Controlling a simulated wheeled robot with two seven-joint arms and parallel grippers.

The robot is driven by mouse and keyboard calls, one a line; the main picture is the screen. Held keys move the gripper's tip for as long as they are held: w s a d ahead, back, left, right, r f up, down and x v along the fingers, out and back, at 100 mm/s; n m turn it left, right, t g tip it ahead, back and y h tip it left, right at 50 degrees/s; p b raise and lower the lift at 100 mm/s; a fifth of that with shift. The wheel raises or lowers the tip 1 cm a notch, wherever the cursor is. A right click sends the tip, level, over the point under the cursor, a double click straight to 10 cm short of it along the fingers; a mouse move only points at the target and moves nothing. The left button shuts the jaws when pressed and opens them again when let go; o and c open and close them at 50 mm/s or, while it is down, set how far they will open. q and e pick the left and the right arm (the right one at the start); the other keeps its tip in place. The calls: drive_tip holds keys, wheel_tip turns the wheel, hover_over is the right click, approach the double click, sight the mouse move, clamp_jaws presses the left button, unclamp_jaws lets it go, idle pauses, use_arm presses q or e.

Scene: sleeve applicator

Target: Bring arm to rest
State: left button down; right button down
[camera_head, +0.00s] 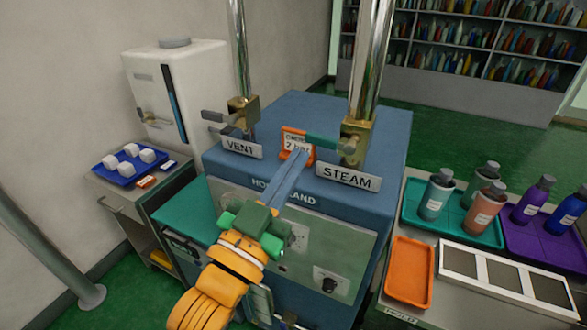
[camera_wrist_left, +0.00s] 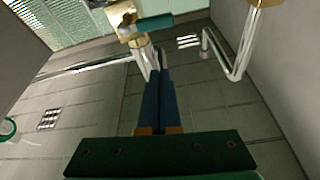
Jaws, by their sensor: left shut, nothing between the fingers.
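My left arm (camera_head: 215,290), orange with a green gripper base, reaches up from the bottom of the head view over the blue machine (camera_head: 380,150). The left gripper (camera_head: 301,162) is shut and empty. In the head view its blue-grey fingertips overlap the area just below the orange-framed tag (camera_head: 293,139); I cannot tell whether they touch. In the left wrist view the two fingers (camera_wrist_left: 160,76) lie together, pointing away. The brass STEAM valve (camera_head: 356,140) with its teal lever (camera_head: 322,140) is just right of the fingertips. The teal lever also shows in the wrist view (camera_wrist_left: 153,22). My right gripper is not in view.
The VENT valve (camera_head: 240,112) and its vertical pipe stand left of the fingers, the STEAM pipe (camera_head: 370,55) right. A white tank (camera_head: 180,95) and a blue tray (camera_head: 105,171) of white cubes are left. Bottles (camera_head: 437,195) on trays and an orange tray (camera_head: 409,272) are right.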

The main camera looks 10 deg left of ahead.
use_arm(q)
drive_tip(key=s+a+f+n+g+y, duration=0.2)
drive_tip(key=a+f+g+y, duration=0.15)
drive_tip(key=f, duration=0.75)
drive_tip(key=s+a+f+n+g+y, duration=0.1)
drive_tip(key=a+f+g+y, duration=0.3)
drive_tip(key=f, duration=0.8)
drive_tip(key=s+a+f+n+g, duration=0.1)
drive_tip(key=s+a+f+g, duration=0.3)
drive_tip(key=s+f+g, duration=0.85)
drive_tip(key=s+f+t, duration=0.1)
drive_tip(key=s+f, duration=0.1)
drive_tip(key=f, duration=0.7)
drive_tip(key=s+f+t, duration=0.1)
drive_tip(key=s+f, duration=0.2)
drive_tip(key=f, duration=0.5)
drive_tip(key=s+a+f+g, duration=0.1)
drive_tip(key=s+a+f, duration=0.1)
drive_tip(key=s+f, duration=0.9)
drive_tip(key=shift+s+a+f, duration=0.15)
drive_tip(key=shift+s+a, duration=0.05)
drive_tip(key=shift+s, duration=0.45)
